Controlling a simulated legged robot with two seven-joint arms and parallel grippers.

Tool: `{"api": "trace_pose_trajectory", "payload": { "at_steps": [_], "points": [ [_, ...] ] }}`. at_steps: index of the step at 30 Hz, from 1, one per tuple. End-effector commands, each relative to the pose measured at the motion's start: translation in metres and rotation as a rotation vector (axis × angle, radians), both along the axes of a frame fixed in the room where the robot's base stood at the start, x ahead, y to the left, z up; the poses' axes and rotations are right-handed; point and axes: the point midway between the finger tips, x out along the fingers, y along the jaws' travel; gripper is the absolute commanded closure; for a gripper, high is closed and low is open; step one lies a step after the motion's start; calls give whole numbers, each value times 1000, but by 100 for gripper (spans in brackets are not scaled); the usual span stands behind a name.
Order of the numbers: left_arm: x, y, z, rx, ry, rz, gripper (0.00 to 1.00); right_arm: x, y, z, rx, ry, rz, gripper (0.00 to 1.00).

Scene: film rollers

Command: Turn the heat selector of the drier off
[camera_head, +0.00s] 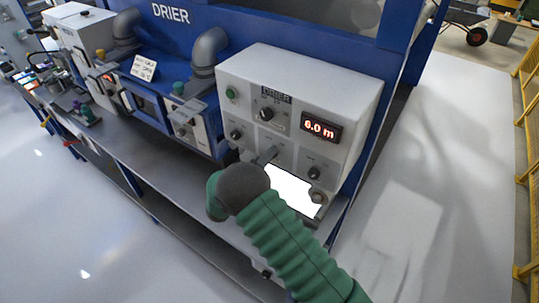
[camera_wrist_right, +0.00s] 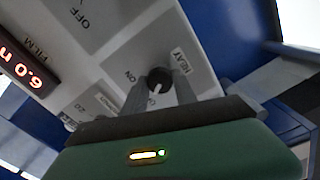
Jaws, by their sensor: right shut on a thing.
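The drier's control box (camera_head: 300,80) is white, with several black knobs and a red "6.0 m" display (camera_head: 320,130). In the right wrist view the heat selector (camera_wrist_right: 158,80) is a small black knob with a white mark, beside a "HEAT" label (camera_wrist_right: 180,60). An "ON" label (camera_wrist_right: 130,75) is beside it, and another label, partly hidden, is below the knob. My right gripper (camera_wrist_right: 170,92) has its two grey fingers on either side of this knob, shut on it. My left gripper is out of view.
A bright white sheet or screen (camera_head: 290,190) lies below the panel, close to my right arm. A grey pipe (camera_head: 208,50) and a smaller white unit (camera_head: 190,120) stand to the left. The grey counter edge runs below. The floor at the right is open.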

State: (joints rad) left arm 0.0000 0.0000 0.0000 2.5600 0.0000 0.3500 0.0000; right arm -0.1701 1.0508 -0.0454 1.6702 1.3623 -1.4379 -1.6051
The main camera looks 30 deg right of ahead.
Motion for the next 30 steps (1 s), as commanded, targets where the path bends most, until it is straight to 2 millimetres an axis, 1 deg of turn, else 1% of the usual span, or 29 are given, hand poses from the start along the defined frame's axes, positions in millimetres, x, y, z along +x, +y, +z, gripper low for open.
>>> {"api": "trace_pose_trajectory", "payload": {
  "at_steps": [1, 12, 13, 18, 26, 28, 30],
  "points": [
    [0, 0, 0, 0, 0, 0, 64, 2, 3, -1, 2, 5, 9, 100],
    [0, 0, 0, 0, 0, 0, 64, 2, 3, -2, 1, 11, 9, 100],
    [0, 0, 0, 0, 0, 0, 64, 2, 3, -2, 1, 11, 9, 65],
    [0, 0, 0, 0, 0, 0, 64, 1, 2, -1, 0, 10, 7, 45],
    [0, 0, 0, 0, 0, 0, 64, -1, 1, 0, -2, 8, 3, 45],
    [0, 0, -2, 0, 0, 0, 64, -2, 4, -1, -2, 8, 3, 45],
    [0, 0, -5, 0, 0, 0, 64, -4, 11, -3, -1, 8, 4, 45]
  ]
}}
